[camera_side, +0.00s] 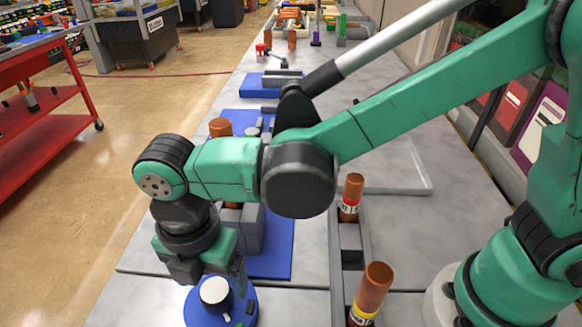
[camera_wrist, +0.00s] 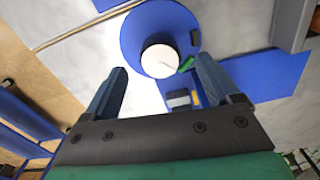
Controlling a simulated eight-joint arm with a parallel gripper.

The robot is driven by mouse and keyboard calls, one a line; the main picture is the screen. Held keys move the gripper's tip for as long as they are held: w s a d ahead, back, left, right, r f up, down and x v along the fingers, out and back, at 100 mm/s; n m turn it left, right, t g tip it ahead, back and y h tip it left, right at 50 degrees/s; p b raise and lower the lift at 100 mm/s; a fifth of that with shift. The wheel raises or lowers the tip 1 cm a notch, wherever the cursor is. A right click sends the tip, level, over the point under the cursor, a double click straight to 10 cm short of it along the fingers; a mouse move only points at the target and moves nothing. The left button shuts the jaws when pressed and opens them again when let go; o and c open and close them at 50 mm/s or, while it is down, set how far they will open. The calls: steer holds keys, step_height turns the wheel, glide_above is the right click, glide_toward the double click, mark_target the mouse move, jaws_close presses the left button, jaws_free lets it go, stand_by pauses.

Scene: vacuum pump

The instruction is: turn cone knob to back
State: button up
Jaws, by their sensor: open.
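A white-topped round knob (camera_side: 215,292) with a darker side stands on a round blue disc (camera_side: 192,310) at the lower edge of the side view. I take it as the cone knob, though its cone shape is not clear. The knob (camera_wrist: 160,58) and the disc (camera_wrist: 140,30) also show in the wrist view. A small green piece (camera_wrist: 187,65) and a dark piece (camera_wrist: 195,38) sit beside the knob on the disc. My gripper (camera_side: 212,270) points down just above the knob. In the wrist view my gripper (camera_wrist: 161,66) is open and empty, its fingers apart on either side of the knob.
A blue plate (camera_side: 280,242) with grey blocks and a brown cylinder (camera_side: 220,127) lies behind the disc. To the right, a grey holder (camera_side: 337,245) carries brown bottles (camera_side: 352,192) (camera_side: 372,288). Bare table lies left of the blue plate.

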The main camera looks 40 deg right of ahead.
mark_target(214, 291)
steer(key=shift+f, duration=1.75)
jaws_close()
